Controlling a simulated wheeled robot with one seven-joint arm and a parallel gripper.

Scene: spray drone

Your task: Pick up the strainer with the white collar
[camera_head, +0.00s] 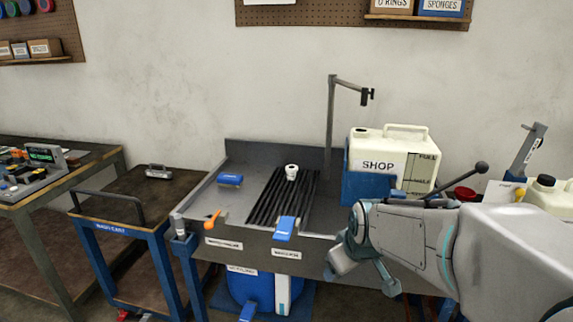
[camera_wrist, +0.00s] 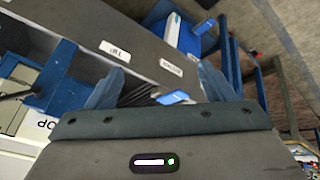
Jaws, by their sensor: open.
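A small white ring-topped piece (camera_head: 291,172), which looks like the strainer with the white collar, stands on the dark slatted rack (camera_head: 268,207) of the grey sink bench in the head view. Its lower part is too small to make out. My gripper (camera_head: 362,272) is at the bench's front right, apart from the piece and nearer to me. In the wrist view my gripper (camera_wrist: 160,85) has its two fingers spread with nothing held between them. I cannot make out the white-collared piece in the wrist view.
A blue block (camera_head: 230,180) lies left of the rack and a blue-topped piece (camera_head: 285,228) sits at its front. An orange-handled tool (camera_head: 212,220) lies at the front left. A SHOP jug (camera_head: 400,160) and an upright post (camera_head: 331,125) stand behind and right. A cart (camera_head: 125,225) is left.

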